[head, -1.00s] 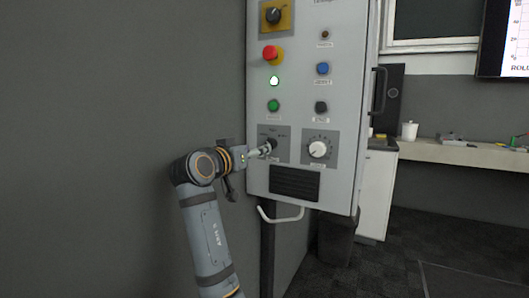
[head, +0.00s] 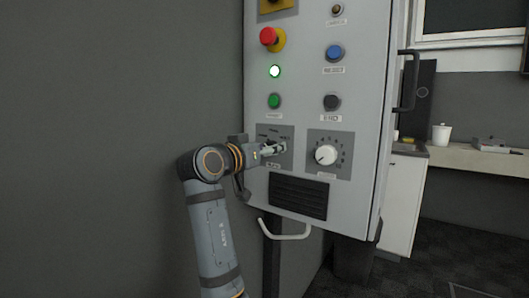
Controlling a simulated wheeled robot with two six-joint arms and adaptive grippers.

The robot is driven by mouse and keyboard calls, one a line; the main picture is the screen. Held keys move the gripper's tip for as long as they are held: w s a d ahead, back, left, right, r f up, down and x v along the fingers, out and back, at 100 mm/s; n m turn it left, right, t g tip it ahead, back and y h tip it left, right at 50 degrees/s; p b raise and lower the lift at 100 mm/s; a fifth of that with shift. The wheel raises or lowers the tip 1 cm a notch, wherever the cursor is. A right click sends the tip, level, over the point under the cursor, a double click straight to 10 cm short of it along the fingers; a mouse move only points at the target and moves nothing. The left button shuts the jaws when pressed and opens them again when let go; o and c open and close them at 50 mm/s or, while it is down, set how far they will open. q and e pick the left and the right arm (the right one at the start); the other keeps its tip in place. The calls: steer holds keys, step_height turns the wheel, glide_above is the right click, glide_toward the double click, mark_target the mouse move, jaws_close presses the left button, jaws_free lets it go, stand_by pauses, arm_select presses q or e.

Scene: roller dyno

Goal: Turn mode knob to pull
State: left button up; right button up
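The mode knob's dark plate (head: 285,161) is at the lower left of the grey control cabinet (head: 312,120), with small labels along its top that are too small to read surely. My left gripper (head: 277,147) is at this plate, its fingers pointing right and covering most of the black knob. I cannot tell how the knob is turned, or whether the fingers are open or closed around it. My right gripper is not in view.
A white dial (head: 326,155) sits just right of the plate. A vent (head: 298,197) is below.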

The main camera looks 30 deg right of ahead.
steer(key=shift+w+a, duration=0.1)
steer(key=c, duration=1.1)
arm_select(q)
steer(key=shift+w+a+r, duration=0.1)
steer(key=shift+w+a, duration=0.1)
steer(key=shift+w, duration=0.2)
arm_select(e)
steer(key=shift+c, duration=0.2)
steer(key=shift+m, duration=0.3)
arm_select(q)
steer(key=shift+s+d+f+b, duration=0.2)
steer(key=shift+f+b, duration=0.2)
steer(key=shift+f, duration=0.15)
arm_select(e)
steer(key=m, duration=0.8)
arm_select(q)
steer(key=shift+w, duration=0.2)
